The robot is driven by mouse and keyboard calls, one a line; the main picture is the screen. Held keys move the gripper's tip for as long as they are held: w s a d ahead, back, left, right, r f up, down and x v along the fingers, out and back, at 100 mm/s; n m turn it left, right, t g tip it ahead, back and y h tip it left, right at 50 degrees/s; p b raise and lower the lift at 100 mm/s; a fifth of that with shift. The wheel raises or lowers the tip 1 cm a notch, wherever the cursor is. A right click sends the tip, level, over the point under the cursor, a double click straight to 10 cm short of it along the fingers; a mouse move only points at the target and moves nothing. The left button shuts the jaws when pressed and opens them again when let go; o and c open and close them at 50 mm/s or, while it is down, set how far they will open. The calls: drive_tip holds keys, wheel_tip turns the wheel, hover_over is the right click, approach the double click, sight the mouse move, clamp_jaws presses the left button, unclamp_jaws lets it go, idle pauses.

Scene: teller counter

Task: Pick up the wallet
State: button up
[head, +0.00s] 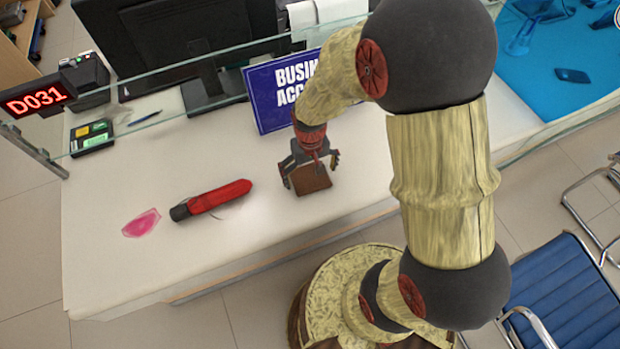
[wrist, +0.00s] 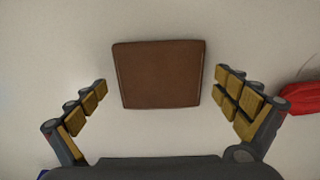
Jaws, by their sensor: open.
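The brown wallet (head: 309,180) lies flat on the white counter in the head view, below my gripper. In the wrist view the wallet (wrist: 158,74) is a brown, nearly square shape between and slightly beyond my fingertips. My gripper (head: 311,169) is open, with one finger on each side of the wallet. In the wrist view the fingers of my gripper (wrist: 160,88) are spread wider than the wallet, with bare counter showing on both sides, and nothing is held. The exact height of the fingertips over the counter is hard to tell.
A red flashlight-like object (head: 220,196) with a dark end lies left of the wallet, and a pink translucent piece (head: 141,222) lies farther left. A blue sign (head: 275,92) stands behind my gripper by a glass screen. The counter front edge (head: 250,262) is near.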

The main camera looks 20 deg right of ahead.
drive_tip(key=shift+c, duration=0.8)
drive_tip(key=c, duration=1)
drive_tip(key=shift+r, duration=0.1)
